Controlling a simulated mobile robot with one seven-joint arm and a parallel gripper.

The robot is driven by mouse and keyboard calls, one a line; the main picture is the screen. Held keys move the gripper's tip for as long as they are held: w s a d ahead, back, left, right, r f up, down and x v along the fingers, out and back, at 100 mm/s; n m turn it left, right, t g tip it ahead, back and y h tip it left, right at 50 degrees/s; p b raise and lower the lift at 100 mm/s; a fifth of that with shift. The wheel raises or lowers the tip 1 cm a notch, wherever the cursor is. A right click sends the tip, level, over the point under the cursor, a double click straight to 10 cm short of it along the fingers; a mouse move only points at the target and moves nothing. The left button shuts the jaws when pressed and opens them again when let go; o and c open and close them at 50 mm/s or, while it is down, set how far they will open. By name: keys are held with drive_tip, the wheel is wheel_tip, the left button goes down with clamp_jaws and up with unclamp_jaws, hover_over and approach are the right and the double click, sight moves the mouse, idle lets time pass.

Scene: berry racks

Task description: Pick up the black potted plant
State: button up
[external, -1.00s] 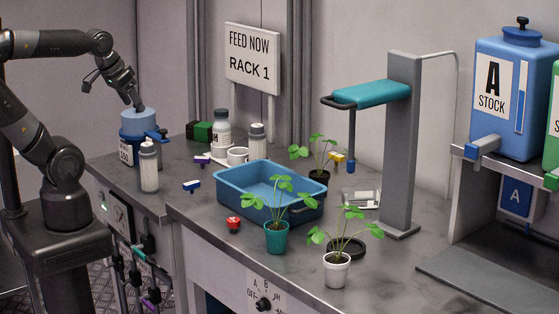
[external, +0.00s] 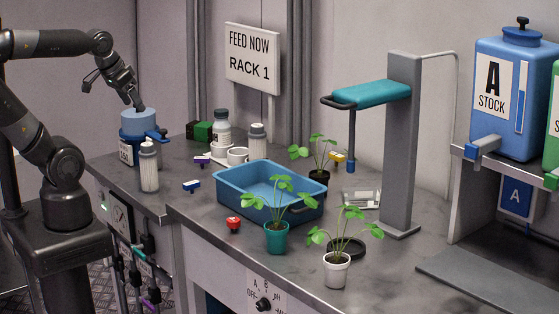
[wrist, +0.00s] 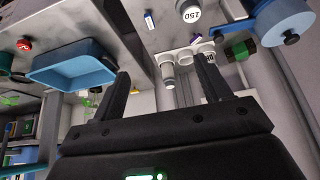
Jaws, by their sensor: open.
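The black potted plant (external: 319,175) stands upright behind the blue tray, its green leaves above the dark pot. My gripper (external: 139,107) is at the left, over the blue-lidded container and far from the plant. In the wrist view my gripper (wrist: 164,80) has its two fingers spread apart, with nothing held between them. The black pot cannot be made out clearly in the wrist view.
The blue tray (external: 228,197) lies between my arm and the black pot. A teal pot (external: 277,237) and a white pot (external: 336,271) with plants stand in front. A grey post (external: 401,150) with a teal arm rises to the right. White bottles (external: 149,168) stand near my gripper.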

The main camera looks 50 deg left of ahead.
drive_tip(key=shift+o, duration=0.6)
drive_tip(key=w+d+r, duration=0.1)
drive_tip(key=w+d, duration=0.2)
drive_tip(key=w, duration=0.3)
drive_tip(key=w+d+r, duration=0.2)
drive_tip(key=w+d, duration=0.1)
drive_tip(key=w, duration=0.4)
drive_tip(key=m+g, duration=0.1)
approach(318, 175)
drive_tip(key=x, duration=0.8)
drive_tip(key=shift+h, duration=0.3)
drive_tip(key=shift+w+a+x, duration=0.15)
drive_tip(key=shift+x, duration=1.15)
drive_tip(key=shift+w+a+x, duration=0.1)
drive_tip(key=shift+a+x, duration=0.05)
drive_tip(key=shift+x, duration=1.2)
drive_tip(key=shift+r, duration=0.1)
